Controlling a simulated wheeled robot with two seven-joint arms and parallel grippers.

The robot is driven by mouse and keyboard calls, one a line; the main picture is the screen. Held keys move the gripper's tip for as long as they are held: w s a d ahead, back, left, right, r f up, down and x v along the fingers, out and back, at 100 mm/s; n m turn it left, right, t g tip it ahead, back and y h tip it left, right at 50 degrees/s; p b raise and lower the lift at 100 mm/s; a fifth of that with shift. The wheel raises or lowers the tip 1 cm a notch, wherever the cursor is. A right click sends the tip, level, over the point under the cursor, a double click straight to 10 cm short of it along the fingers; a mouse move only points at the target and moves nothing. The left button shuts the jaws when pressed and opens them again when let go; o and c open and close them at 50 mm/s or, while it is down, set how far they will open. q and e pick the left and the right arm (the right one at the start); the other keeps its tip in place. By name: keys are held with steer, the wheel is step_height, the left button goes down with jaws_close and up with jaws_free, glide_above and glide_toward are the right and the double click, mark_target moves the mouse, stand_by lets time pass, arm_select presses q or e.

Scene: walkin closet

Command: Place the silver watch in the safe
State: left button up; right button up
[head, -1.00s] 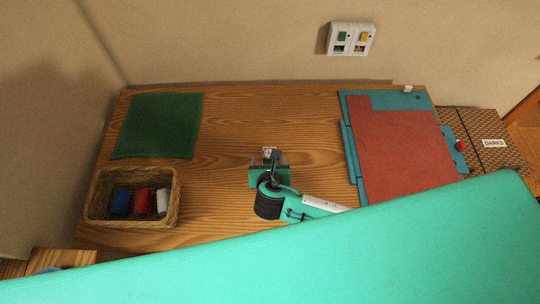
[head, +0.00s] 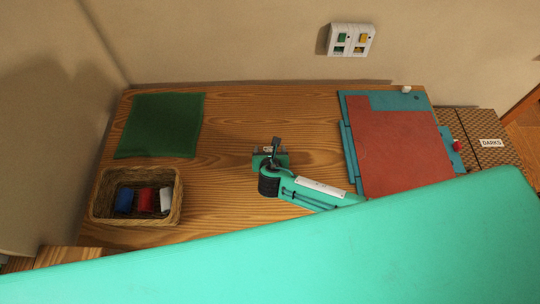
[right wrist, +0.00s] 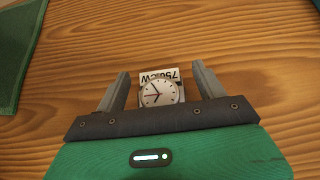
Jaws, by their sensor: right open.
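The watch (right wrist: 158,93) has a round white dial with dark hands and a red hand. It lies on the wooden table, against a pale label with dark lettering. My right gripper (right wrist: 161,72) is open, with one finger on each side of the watch; I cannot tell whether they touch it. In the head view my right gripper (head: 270,150) is over the middle of the table and hides most of the watch. I cannot clearly identify the safe; a teal case with a red top (head: 402,150) lies at the right. My left gripper is not in view.
A wicker basket (head: 98,207) with blue, red and white rolls stands at the left. A green cloth (head: 158,126) lies behind it. A patterned box labelled DARKS (head: 490,130) is at the far right. A switch panel (head: 351,40) is on the wall. The table between cloth and teal case is mostly clear.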

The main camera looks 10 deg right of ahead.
steer(key=c, duration=1.2)
steer(key=shift+r, duration=0.1)
